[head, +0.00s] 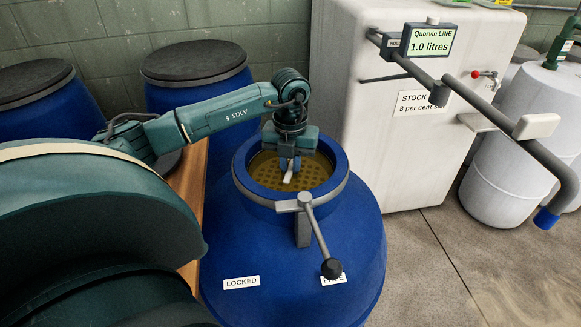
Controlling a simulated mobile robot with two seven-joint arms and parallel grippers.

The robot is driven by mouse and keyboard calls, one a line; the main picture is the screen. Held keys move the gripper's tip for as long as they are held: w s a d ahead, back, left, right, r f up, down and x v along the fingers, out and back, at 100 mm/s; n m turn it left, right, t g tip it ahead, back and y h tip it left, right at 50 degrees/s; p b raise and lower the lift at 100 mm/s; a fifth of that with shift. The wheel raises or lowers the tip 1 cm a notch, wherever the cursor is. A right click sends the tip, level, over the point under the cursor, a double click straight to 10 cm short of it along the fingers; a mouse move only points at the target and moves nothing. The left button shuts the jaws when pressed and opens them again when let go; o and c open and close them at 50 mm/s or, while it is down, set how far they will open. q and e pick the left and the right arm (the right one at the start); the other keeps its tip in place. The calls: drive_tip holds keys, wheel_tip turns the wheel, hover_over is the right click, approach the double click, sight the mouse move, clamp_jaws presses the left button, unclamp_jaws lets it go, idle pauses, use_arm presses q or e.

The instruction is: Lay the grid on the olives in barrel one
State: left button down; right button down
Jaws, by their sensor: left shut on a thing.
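The blue barrel (345,215) with an open mouth stands in the middle of the head view. Inside its mouth is the grid (312,178), a yellowish-brown disc with regular dark spots. My left gripper (289,170) points down into the mouth and is shut at a small pale upright piece at the grid's middle, which looks like its handle. The olives cannot be made out under the grid. Whether the grid touches them cannot be told. My right gripper is not in view.
A lever (318,240) on the barrel's front points at the partly covered right label; the left label (241,283) reads LOCKED. Lidded blue barrels (195,75) stand behind. A white tank (350,90) and a pipe arm (500,125) are at right. Floor at lower right is clear.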

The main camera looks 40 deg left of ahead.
sight(290, 169)
use_arm(q)
drive_tip(key=shift+f, duration=0.2)
drive_tip(key=shift+f, duration=0.1)
drive_tip(key=c, duration=1.4)
unclamp_jaws()
wheel_tip(290, 169, up, 12)
